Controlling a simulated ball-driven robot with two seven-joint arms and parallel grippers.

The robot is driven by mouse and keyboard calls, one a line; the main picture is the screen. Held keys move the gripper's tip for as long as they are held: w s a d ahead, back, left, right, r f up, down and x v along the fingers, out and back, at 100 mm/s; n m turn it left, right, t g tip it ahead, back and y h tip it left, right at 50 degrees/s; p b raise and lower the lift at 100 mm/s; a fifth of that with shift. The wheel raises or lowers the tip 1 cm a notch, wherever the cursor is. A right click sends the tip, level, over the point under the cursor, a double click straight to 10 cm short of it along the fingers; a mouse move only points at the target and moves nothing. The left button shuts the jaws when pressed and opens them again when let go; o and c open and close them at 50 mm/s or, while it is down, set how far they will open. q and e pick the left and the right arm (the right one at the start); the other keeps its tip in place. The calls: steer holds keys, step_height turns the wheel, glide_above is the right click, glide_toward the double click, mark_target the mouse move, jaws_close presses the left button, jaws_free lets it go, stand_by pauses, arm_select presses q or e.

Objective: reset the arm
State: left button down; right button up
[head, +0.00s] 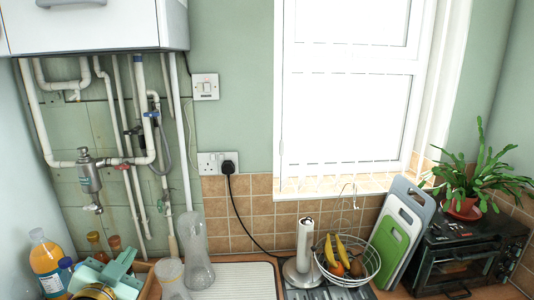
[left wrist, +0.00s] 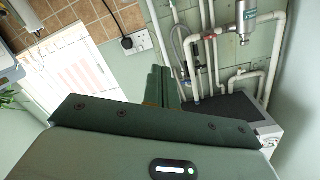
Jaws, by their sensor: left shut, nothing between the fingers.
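My left gripper (left wrist: 160,88) shows in the left wrist view as a wide dark green body with two narrow fingers pressed together. Nothing is between the fingers. They point toward the wall with the socket and pipes. In the head view, a teal shape that appears to be my left gripper (head: 120,265) is low at the left, among the bottles and glass jars. Whether it touches any of them I cannot tell. My right gripper is in neither view.
An orange bottle (head: 46,262) and a clear glass vase (head: 195,250) stand close to the left gripper. White pipes (head: 137,110) run down the wall behind. A paper towel holder (head: 304,245), a fruit basket (head: 347,262) and a black toaster oven (head: 468,258) stand farther right.

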arm_select(q)
steer(key=s+f+m+g+y, duration=0.15)
steer(key=s+f+g, duration=0.35)
steer(key=s+f, duration=0.55)
steer(key=s+f+g+y, duration=0.2)
steer(key=s+f+g, duration=0.4)
steer(key=s, duration=0.7)
steer(key=s+d+f+g+h+b, duration=0.15)
steer(key=f+b, duration=0.25)
steer(key=f, duration=1.2)
steer(key=d+f+h+b, duration=0.1)
steer(key=d+f+b, duration=0.15)
steer(key=f, duration=1.35)
steer(key=s+f+n+g+h+b, duration=0.1)
steer(key=s+f+b, duration=0.3)
steer(key=s+f, duration=0.7)
steer(key=s+f+n+g+b, duration=0.2)
steer(key=s+f+b, duration=0.3)
steer(key=s+f, duration=0.6)
step_height(320, 180, down, 5)
steer(key=shift+f+h, duration=0.1)
steer(key=shift+h, duration=0.3)
steer(key=shift+g, duration=0.25)
